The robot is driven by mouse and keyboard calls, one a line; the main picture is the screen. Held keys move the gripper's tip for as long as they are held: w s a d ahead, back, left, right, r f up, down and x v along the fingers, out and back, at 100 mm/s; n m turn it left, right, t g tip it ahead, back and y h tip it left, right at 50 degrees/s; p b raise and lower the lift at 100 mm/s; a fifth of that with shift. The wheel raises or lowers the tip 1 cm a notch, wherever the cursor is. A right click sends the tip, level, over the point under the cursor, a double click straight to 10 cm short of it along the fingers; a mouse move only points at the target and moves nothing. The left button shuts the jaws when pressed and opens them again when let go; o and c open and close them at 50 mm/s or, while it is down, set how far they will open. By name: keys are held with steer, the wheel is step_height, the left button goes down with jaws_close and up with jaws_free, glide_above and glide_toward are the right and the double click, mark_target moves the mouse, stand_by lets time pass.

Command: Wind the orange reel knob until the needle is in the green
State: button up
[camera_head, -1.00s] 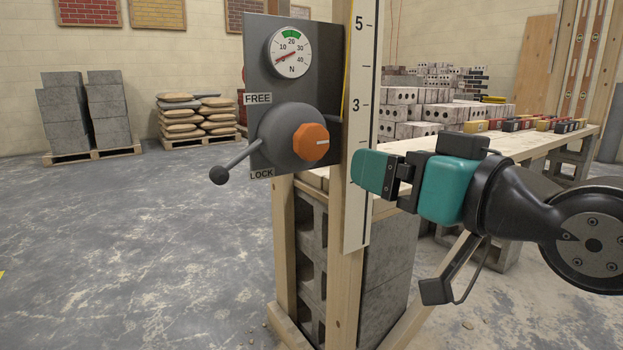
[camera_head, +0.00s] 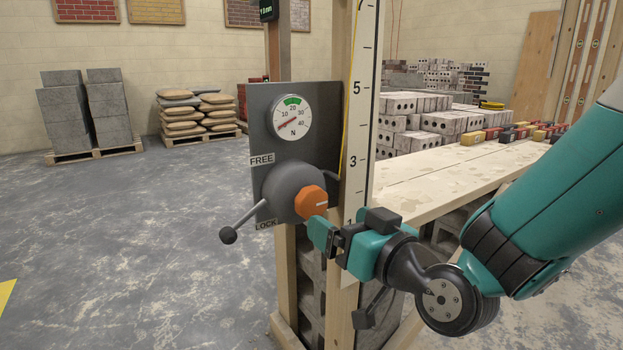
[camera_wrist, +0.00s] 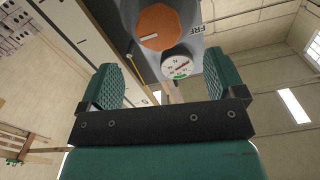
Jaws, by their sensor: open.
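The orange reel knob (camera_head: 310,201) sits on a round grey reel housing (camera_head: 283,190) on a dark panel (camera_head: 262,110). It also shows in the wrist view (camera_wrist: 158,27), ahead of my fingers. The dial gauge (camera_head: 291,118) above it has a green band at the top near 20. Its needle points to the lower left, below 10, outside the green; the gauge also shows in the wrist view (camera_wrist: 177,64). My gripper (camera_head: 321,233) is just below and right of the knob. In the wrist view its teal fingers (camera_wrist: 163,85) stand wide apart, with nothing between them.
A ball-ended lever (camera_head: 228,235) points lower left, nearer the LOCK label than FREE. A white numbered scale board (camera_head: 360,110) stands just right of the panel. A wooden bench (camera_head: 460,172) with bricks lies behind my arm.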

mark_target(315, 203)
steer(key=p+x, duration=0.3)
steer(key=x, duration=0.1)
steer(key=p+x, duration=0.3)
steer(key=x, duration=0.1)
steer(key=shift+d+r+p, duration=0.1)
steer(key=shift+r+p, duration=0.1)
steer(key=shift+p, duration=0.2)
steer(key=shift+w+a+f+p, duration=0.25)
steer(key=shift+w+a+p, duration=0.1)
steer(key=shift+w, duration=0.2)
steer(key=shift+c, duration=0.3)
steer(key=c, duration=0.9)
